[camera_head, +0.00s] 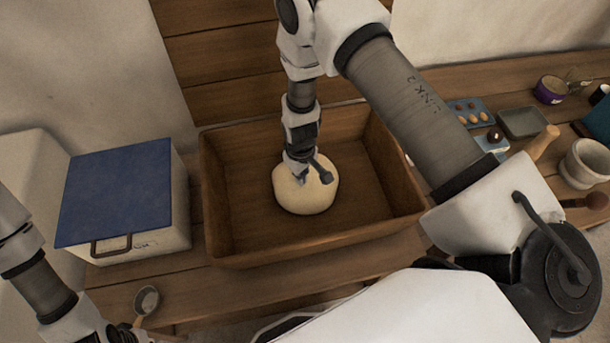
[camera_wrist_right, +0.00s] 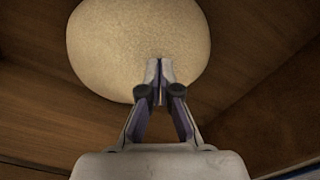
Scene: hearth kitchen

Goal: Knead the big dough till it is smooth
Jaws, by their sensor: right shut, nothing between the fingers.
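The big dough (camera_head: 306,194) is a pale, rounded lump on the floor of a wooden trough (camera_head: 232,258). It also fills the upper part of the right wrist view (camera_wrist_right: 135,40), where its surface looks finely speckled. My right gripper (camera_head: 303,178) points down at the top of the dough. In the right wrist view its shut, empty fingertips (camera_wrist_right: 160,68) overlap the dough's edge. I cannot tell whether they press into it. My left arm comes in at the lower left, and its gripper's fingers cannot be made out.
A white bin with a blue lid (camera_head: 115,190) stands left of the trough. A small scoop (camera_head: 146,302) lies in front of it.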

